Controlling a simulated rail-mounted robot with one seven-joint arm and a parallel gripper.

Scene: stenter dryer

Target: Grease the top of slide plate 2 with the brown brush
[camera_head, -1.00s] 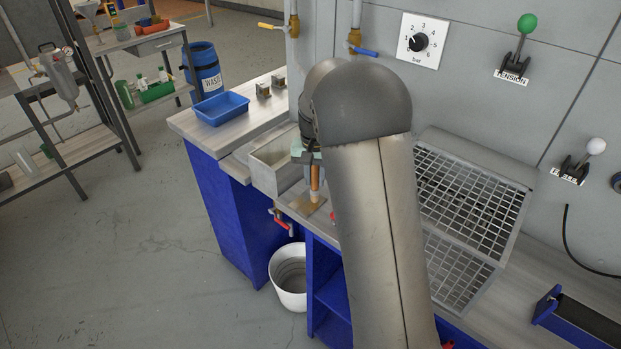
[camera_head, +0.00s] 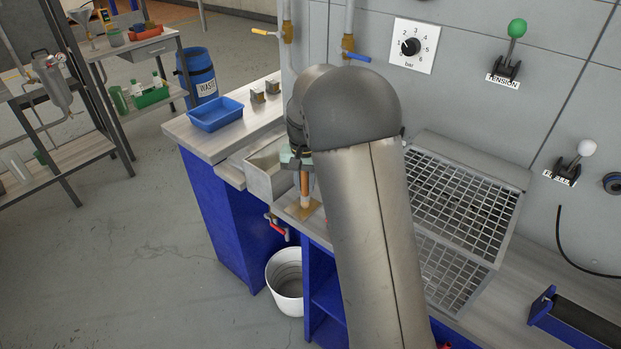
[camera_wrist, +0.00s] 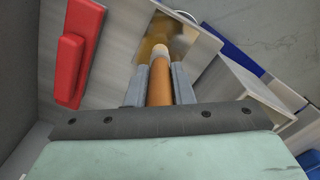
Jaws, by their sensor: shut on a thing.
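My gripper (camera_head: 305,163) is shut on the brown brush (camera_head: 306,185), which points down with its handle between the fingers. In the wrist view, the gripper (camera_wrist: 158,86) holds the orange-brown handle (camera_wrist: 160,90), and the brush's pale lower end lies over a brass-coloured plate (camera_wrist: 150,48). The plate also shows in the head view (camera_head: 302,211), on the counter below the brush. I cannot tell whether the brush touches the plate, and I see no number on it. My arm hides part of the counter to the right.
A metal basin (camera_head: 268,178) stands just left of the brush. A red block-like object (camera_wrist: 78,45) lies near the plate in the wrist view. A blue tray (camera_head: 216,114) and two small blocks (camera_head: 265,92) are farther back. A wire-mesh guard (camera_head: 462,205) is right of my arm.

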